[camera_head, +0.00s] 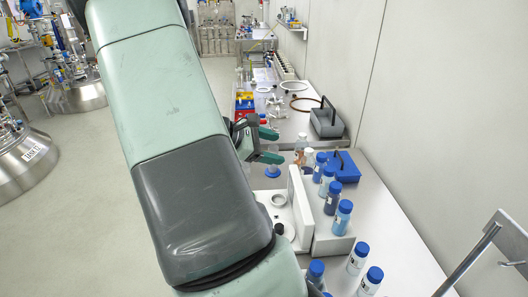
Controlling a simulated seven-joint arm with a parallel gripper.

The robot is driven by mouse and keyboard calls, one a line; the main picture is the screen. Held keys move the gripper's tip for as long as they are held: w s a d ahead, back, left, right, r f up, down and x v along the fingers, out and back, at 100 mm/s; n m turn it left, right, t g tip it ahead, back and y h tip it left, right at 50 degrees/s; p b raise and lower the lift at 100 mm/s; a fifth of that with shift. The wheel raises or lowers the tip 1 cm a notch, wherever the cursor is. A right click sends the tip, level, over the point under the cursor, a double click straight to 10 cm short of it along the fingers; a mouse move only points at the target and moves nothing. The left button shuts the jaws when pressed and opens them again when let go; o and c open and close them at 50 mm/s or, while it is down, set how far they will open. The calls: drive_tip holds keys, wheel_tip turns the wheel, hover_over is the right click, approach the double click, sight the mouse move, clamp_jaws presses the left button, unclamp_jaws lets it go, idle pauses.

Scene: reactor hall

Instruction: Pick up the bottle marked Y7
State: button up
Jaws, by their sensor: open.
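Several bottles with blue caps stand in a line along the right-hand bench, among them a dark blue one (332,200), a pale blue one (342,220) and whiter ones nearer the front (357,260) and (370,284). Another blue-capped bottle (315,274) is partly hidden at the bottom edge. Their markings are too small to read, so I cannot tell which is Y7. My gripper (275,145) is open and empty, its fingers pointing right over the bench. My arm hides much of the left side.
A white upright panel (301,207) stands between my arm and the bottle line. A metal stand (480,250) rises front right. The wall bounds the bench.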

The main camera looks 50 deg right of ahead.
sight(322, 158)
drive_tip(key=d+f+n+h, duration=0.1)
drive_tip(key=d+f+n, duration=0.1)
drive_tip(key=d+f, duration=0.1)
drive_tip(key=s+d+f+n+h, duration=0.1)
drive_tip(key=d+f+n, duration=0.1)
drive_tip(key=d+f, duration=0.1)
drive_tip(key=d+f+n+h, duration=0.1)
drive_tip(key=d+f, duration=0.1)
drive_tip(key=d, duration=0.1)
drive_tip(key=shift+s+f+n, duration=0.4)
drive_tip(key=shift+h, duration=0.3)
drive_tip(key=shift+x, duration=5.5)
drive_tip(key=shift+s+a, duration=0.1)
drive_tip(key=shift+s, duration=0.05)
drive_tip(key=shift+c, duration=0.3)
drive_tip(key=c, duration=1)
drive_tip(key=shift+c, duration=0.2)
